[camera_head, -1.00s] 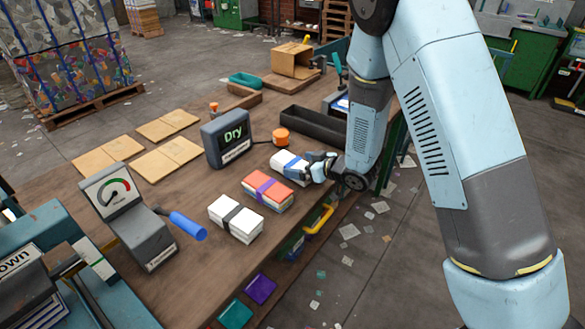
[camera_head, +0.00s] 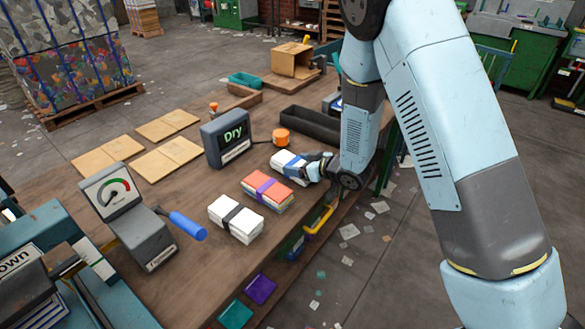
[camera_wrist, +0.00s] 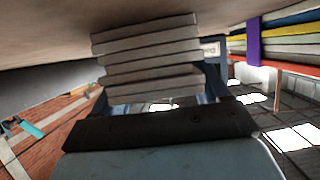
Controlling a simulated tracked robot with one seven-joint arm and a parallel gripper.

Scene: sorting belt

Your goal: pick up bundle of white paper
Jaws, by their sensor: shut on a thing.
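A bundle of white paper with a blue band (camera_head: 285,160) lies on the wooden table at its right edge. My gripper (camera_head: 314,168) is shut on its near right end, level with the tabletop. In the wrist view the white bundle's layered sheets (camera_wrist: 150,57) sit between my fingers, against the table surface, which appears at the top. I cannot tell any gap between bundle and table. A second white bundle with a black band (camera_head: 236,218) lies nearer on the table, apart from my gripper.
An orange-topped bundle with a purple band (camera_head: 267,192) lies between the two white ones, close to my gripper. A display reading "Dry" (camera_head: 226,138), an orange knob (camera_head: 281,136) and a long dark tray (camera_head: 310,124) stand behind. A dial scale (camera_head: 125,220) stands left.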

